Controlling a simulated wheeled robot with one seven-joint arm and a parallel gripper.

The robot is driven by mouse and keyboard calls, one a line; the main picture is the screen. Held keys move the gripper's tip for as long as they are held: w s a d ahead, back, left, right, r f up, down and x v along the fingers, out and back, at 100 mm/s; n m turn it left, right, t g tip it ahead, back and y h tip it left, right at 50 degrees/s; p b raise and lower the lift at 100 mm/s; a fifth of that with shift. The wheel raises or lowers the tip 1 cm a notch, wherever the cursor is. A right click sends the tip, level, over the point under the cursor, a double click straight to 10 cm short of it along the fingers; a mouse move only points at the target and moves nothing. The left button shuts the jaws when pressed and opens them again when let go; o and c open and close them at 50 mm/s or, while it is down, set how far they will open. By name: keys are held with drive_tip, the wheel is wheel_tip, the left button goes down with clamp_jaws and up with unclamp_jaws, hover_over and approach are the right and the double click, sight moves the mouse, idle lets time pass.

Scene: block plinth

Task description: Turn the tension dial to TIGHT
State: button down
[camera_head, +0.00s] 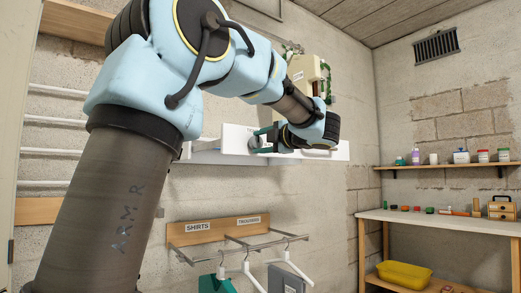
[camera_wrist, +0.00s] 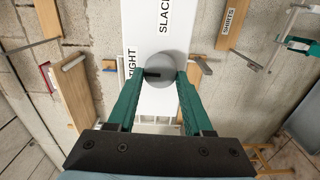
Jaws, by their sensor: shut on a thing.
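The tension dial (camera_wrist: 161,66) is a round grey knob on a white panel (camera_wrist: 150,112). A short dark pointer mark on its face points left in the wrist view, toward the TIGHT label (camera_wrist: 130,63). The SLACK label (camera_wrist: 165,16) is above the dial in that view. The green fingers of my gripper (camera_wrist: 160,80) sit on either side of the dial and are shut on it. In the head view my gripper (camera_head: 268,138) reaches the white panel (camera_head: 236,138) on the wall, and my arm hides part of that panel.
Below the panel is a wooden rail with a SHIRTS sign (camera_head: 198,227) and several hangers (camera_head: 247,270). A green-trimmed cream box (camera_head: 305,78) is mounted above. A workbench (camera_head: 440,218) with small items and a yellow basin (camera_head: 404,274) stand at right.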

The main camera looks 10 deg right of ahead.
idle(0.4)
drive_tip(key=shift+c, duration=1.6)
unclamp_jaws()
drive_tip(key=v, duration=1)
drive_tip(key=shift+s+d+b, duration=0.2)
drive_tip(key=shift+s+b, duration=0.15)
